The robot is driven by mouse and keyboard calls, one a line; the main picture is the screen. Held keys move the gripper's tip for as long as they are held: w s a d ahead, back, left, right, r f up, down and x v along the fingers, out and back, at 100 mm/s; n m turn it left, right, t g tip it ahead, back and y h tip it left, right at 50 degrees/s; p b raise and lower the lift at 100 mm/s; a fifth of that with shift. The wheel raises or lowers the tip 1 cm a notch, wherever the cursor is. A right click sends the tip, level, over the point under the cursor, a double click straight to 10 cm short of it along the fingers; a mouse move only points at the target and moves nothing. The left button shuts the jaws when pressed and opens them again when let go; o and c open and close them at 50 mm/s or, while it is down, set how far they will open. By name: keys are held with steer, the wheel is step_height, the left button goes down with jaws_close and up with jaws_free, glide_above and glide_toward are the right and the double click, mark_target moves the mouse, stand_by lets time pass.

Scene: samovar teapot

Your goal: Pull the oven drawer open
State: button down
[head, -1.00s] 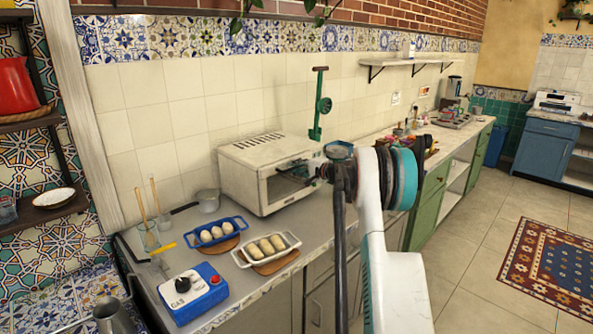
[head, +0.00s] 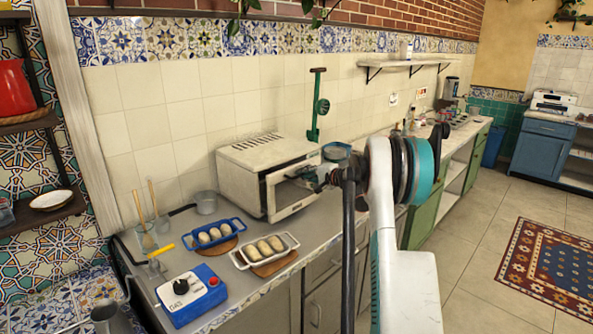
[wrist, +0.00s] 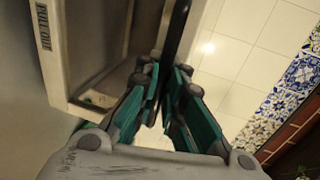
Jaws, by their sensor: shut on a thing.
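The white oven (head: 262,158) stands on the counter against the tiled wall in the head view. Its front panel (head: 291,198) stands out from the body, with a dark opening behind its upper edge. In the wrist view, the pale front with a "PULL OUT" label (wrist: 50,35) is on the left. My gripper (head: 312,180) is at the upper right of the front. In the wrist view, my gripper (wrist: 168,88) is shut on a dark bar (wrist: 178,30), which looks like the handle. The fingers hide part of it.
A blue tray (head: 214,236) and a white tray (head: 240,262) with several rolls or eggs sit left of the oven front. A blue gas box (head: 190,296) is near the counter edge. A grey pot (head: 206,203) stands left of the oven.

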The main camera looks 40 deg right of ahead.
steer(key=a+f+v, duration=0.1)
steer(key=f+v, duration=0.1)
steer(key=v, duration=0.8)
steer(key=shift+s+d, duration=0.5)
steer(key=shift+s, duration=0.1)
steer(key=c, duration=2)
jaws_free()
steer(key=shift+s, duration=0.1)
steer(key=a+v, duration=0.1)
steer(key=v, duration=1)
steer(key=shift+s+d, duration=0.4)
steer(key=shift+d, duration=0.1)
steer(key=shift+r, duration=0.1)
